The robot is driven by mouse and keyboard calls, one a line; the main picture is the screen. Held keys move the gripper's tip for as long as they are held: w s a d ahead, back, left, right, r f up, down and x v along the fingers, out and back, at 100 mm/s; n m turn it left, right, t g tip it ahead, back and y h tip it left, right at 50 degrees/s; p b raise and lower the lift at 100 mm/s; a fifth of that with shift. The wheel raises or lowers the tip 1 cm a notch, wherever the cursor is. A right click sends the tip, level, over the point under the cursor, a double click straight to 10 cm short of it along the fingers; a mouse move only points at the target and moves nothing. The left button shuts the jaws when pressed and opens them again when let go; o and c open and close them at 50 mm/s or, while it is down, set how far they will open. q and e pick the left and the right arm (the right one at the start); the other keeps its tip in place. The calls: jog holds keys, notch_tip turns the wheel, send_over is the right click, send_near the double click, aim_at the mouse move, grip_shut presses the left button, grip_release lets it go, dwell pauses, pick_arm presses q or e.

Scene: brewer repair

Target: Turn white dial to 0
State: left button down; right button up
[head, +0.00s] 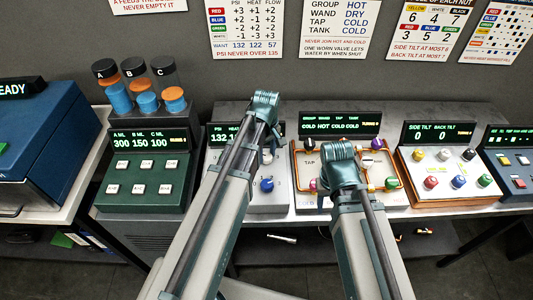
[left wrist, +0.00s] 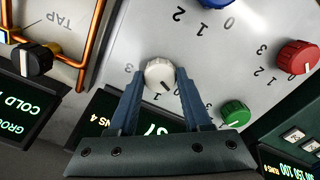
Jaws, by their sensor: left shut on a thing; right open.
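In the left wrist view the white dial (left wrist: 160,74) sits on a pale panel (left wrist: 200,50), with a dark pointer line toward the lower right of the picture. My left gripper (left wrist: 161,84) is shut on it, a finger on each side. Printed numbers surround it, seen upside down, partly hidden by the fingers. My right gripper (head: 338,190) is open over the tap panel (head: 392,196), apart from the left one.
The red dial (left wrist: 297,57), green dial (left wrist: 235,113) and blue dial (left wrist: 215,2) are nearby on the same panel. An orange pipe (left wrist: 94,42) and black tap (left wrist: 34,60) are beside it. A tilt panel (head: 450,180) stands at right, a green button box (head: 145,180) at left.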

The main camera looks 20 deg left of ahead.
aim_at(266, 156)
pick_arm(q)
jog(key=shift+c, duration=1.7)
grip_release()
notch_tip(266, 156, up, 14)
jog(key=p, duration=1.4)
jog(key=shift+f, duration=0.1)
